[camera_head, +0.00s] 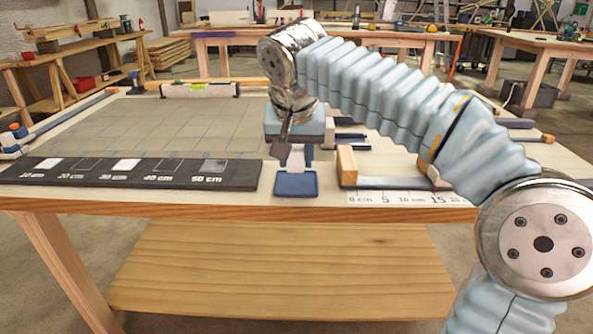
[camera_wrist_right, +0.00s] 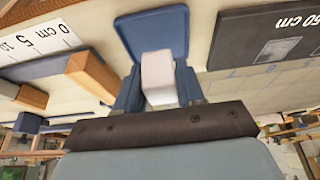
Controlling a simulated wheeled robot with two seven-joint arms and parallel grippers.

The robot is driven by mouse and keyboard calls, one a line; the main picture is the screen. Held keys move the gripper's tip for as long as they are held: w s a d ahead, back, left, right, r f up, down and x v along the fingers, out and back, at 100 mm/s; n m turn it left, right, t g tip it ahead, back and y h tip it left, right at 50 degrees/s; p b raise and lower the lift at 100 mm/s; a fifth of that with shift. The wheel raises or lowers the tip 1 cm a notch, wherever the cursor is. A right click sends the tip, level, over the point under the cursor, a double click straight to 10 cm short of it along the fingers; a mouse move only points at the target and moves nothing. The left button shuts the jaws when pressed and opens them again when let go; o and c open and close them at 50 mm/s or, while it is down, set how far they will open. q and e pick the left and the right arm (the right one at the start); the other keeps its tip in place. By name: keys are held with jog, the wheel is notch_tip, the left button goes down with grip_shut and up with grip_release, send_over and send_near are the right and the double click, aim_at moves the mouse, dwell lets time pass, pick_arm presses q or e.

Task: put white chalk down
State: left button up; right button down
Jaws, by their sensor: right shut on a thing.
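The white chalk (camera_wrist_right: 158,72) is a pale block between the two blue fingers of my right gripper (camera_wrist_right: 158,90). The gripper is shut on it. In the head view my right gripper (camera_head: 295,155) points down at the front edge of the table, and a bit of the chalk (camera_head: 296,160) shows between the fingers. A small blue tray (camera_head: 296,184) lies just below and in front of it; it also shows in the right wrist view (camera_wrist_right: 150,22). I cannot tell whether the chalk touches the tray. My left gripper is not in view.
A black board (camera_head: 130,172) marked in centimetres lies left of the tray. A wooden block (camera_head: 347,166) and a ruler strip (camera_head: 405,197) lie to the right. A grey gridded mat (camera_head: 150,125) covers the table's left part, with a pale roll (camera_head: 200,90) behind.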

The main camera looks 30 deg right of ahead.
aim_at(296, 169)
notch_tip(296, 169, down, 3)
jog(key=shift+d+f, duration=0.15)
jog(key=shift+f, duration=0.05)
jog(key=shift+b, duration=0.3)
